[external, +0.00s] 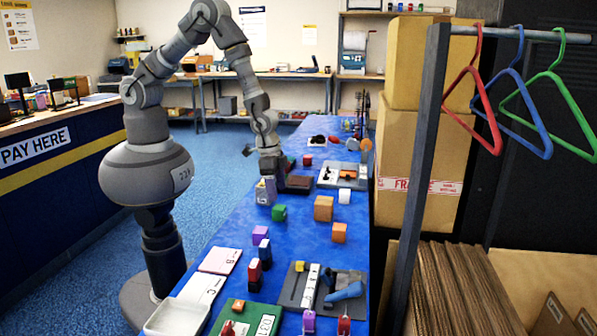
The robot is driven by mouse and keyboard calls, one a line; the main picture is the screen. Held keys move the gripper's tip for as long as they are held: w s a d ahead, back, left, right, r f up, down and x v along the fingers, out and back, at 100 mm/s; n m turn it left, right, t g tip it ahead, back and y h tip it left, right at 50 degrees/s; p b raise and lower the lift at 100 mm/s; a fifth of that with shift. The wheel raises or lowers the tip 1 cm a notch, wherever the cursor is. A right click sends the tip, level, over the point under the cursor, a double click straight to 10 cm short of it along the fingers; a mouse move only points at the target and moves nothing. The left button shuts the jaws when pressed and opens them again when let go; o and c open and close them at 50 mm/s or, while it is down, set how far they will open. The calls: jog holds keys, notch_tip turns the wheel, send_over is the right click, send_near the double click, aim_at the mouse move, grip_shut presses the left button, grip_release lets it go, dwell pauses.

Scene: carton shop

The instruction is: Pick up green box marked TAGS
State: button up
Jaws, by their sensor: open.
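A small green box (279,213) sits on the blue-covered table (215,236), near its left edge. Any TAGS marking is too small to read. My gripper (270,172) points down above the table, behind the green box and apart from it. It is open, and I see nothing held in it.
A dark brown block (298,182) lies right of my gripper. A purple box (260,235) and a red box (253,272) stand nearer. Stacked cartons (417,150) rise beyond the table's right side.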

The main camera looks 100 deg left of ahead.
aim_at(279, 207)
jog(key=f+b, duration=0.1)
jog(key=f, duration=0.1)
jog(key=f+b, duration=0.1)
jog(key=f, duration=0.2)
jog(key=f+b, duration=0.1)
jog(key=f, duration=0.2)
jog(key=shift+w+f, duration=0.1)
jog(key=shift+w, duration=0.3)
jog(key=c, duration=1)
jog(key=shift+c, duration=0.2)
jog(key=shift+r, duration=0.2)
